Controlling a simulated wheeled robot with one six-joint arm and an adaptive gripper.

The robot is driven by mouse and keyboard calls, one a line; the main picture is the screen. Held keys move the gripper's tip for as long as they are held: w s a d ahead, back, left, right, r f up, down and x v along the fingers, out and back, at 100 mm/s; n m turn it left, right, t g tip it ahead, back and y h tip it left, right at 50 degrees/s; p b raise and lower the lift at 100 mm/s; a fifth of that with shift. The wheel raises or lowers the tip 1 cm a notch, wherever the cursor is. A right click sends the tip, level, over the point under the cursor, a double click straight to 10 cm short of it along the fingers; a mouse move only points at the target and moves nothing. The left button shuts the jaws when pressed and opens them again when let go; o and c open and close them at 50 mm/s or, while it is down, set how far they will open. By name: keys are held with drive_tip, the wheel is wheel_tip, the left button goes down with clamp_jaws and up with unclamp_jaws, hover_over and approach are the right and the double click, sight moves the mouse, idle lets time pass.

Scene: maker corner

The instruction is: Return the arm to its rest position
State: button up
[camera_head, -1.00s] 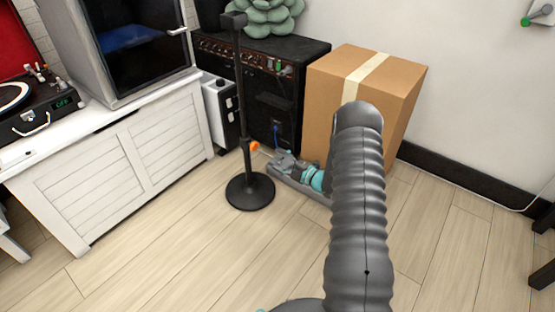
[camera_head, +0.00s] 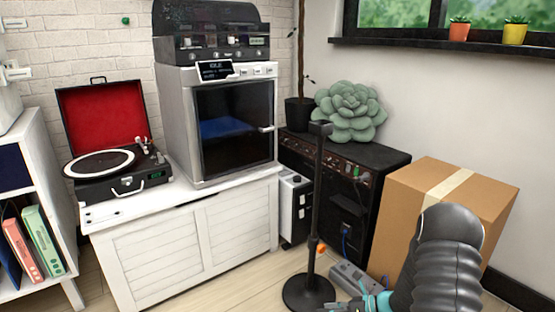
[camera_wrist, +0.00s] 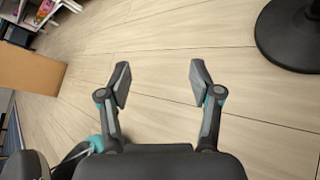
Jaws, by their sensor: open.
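My gripper (camera_wrist: 158,84) shows in the wrist view with its two fingers spread apart and nothing between them. It is over the bare wooden floor. In the head view, my dark ribbed arm is at the lower right, in front of the cardboard box (camera_head: 418,196). The fingers cannot be made out clearly in the head view.
A black stand (camera_head: 313,225) has a round base, which shows in the wrist view (camera_wrist: 293,32). A black amplifier (camera_head: 385,165), a white cabinet (camera_head: 190,245) with a record player (camera_head: 118,186), and a shelf (camera_head: 42,165) stand around. Floor between the fingers is clear.

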drive_tip(key=s+r+n+h+p, duration=0.2)
drive_tip(key=s+r+n+h, duration=0.2)
drive_tip(key=s+r+n, duration=0.5)
drive_tip(key=s+r+n+t+h+p, duration=0.1)
drive_tip(key=s+r+n+h, duration=0.3)
drive_tip(key=s+r+n, duration=0.5)
drive_tip(key=s+r+n+h+p, duration=0.2)
drive_tip(key=s+r+n, duration=0.8)
drive_tip(key=r, duration=1.1)
drive_tip(key=shift+d+n+t+h+p, duration=0.2)
drive_tip(key=shift+n+t+h+p, duration=0.2)
drive_tip(key=shift+h, duration=0.9)
drive_tip(key=shift+r, duration=0.1)
